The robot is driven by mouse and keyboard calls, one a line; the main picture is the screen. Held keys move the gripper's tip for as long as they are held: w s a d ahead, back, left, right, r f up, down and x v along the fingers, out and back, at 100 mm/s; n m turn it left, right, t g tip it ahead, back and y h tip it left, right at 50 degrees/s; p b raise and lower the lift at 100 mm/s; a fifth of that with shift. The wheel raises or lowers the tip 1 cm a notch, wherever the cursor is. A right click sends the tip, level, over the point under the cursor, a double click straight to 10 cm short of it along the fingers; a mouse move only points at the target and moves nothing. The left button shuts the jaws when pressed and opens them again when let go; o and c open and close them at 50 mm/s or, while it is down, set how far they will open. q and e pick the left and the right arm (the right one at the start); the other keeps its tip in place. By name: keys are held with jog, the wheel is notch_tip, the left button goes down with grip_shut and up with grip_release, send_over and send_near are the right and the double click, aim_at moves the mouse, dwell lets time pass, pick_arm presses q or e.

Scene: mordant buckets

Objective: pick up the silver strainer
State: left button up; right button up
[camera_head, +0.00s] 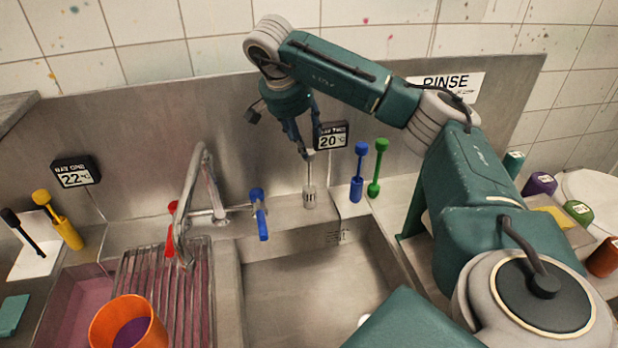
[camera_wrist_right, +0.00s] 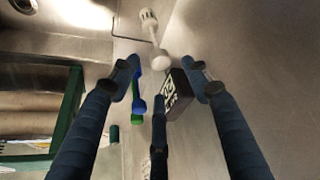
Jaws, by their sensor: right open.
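The silver strainer (camera_head: 309,198) stands upright on the ledge behind the sink, its slotted end down and its thin handle up. In the right wrist view the strainer (camera_wrist_right: 149,22) lies beyond the fingers, with its pale round handle end (camera_wrist_right: 160,60) toward me. My right gripper (camera_head: 305,148) is at the top of the handle in the head view. In the right wrist view the right gripper (camera_wrist_right: 160,76) has its fingers spread, with the handle end between their lines. I cannot tell whether any finger touches it. My left gripper is out of view.
A small 20°C sign (camera_head: 333,136) stands close behind the gripper. Blue (camera_head: 357,176) and green (camera_head: 377,170) upright tools are to the right. The faucet (camera_head: 204,185) with its blue lever (camera_head: 260,214) is left. The sink basin (camera_head: 290,290) is in front, mostly empty.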

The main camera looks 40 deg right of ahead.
aim_at(309, 152)
jog(key=shift+x, duration=1)
jog(key=p+x, duration=0.3)
jog(key=x, duration=0.1)
jog(key=shift+d, duration=0.1)
jog(key=shift+w+d+f, duration=0.1)
jog(key=shift+d+f, duration=0.2)
jog(key=shift+f, duration=0.4)
jog(key=shift+c, duration=1.2)
grip_shut()
jog(key=shift+r, duration=0.1)
